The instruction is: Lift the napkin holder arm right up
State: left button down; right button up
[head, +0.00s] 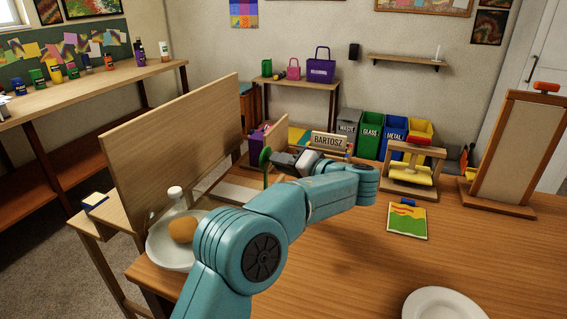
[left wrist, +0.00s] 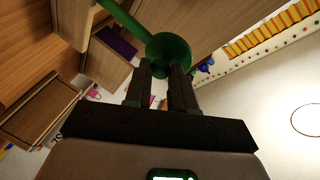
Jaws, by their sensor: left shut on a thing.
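The napkin holder arm shows as a green bar with a round green end (head: 265,157), standing upright at the far left part of the table. My left gripper (head: 274,158) reaches it from the right. In the left wrist view the round green end (left wrist: 165,46) sits at the tips of the two dark fingers (left wrist: 160,75), and the green bar runs off to the upper left. The left gripper is shut on this arm. The holder's base is mostly hidden behind my left arm. My right gripper is in neither view.
A tall wooden panel (head: 180,140) stands on the left. A plate (head: 165,247) with a brown round item is in front of it. A "BARTOSZ" name sign (head: 328,142) stands behind my gripper. A yellow-roller press (head: 413,172), a picture card (head: 407,220) and a white plate (head: 442,306) lie right.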

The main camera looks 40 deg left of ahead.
pick_arm(q)
jog(key=shift+f, duration=0.75)
jog(key=c, duration=1)
grip_release()
jog(key=shift+a, duration=0.1)
jog(key=shift+o, duration=0.3)
jog(key=shift+w+a+f, duration=0.1)
jog(key=shift+w+f, duration=0.05)
jog(key=shift+r, duration=0.3)
jog(key=p+v, duration=0.2)
jog(key=v, duration=1.4)
jog(key=shift+d, duration=0.2)
jog(key=shift+r, duration=0.15)
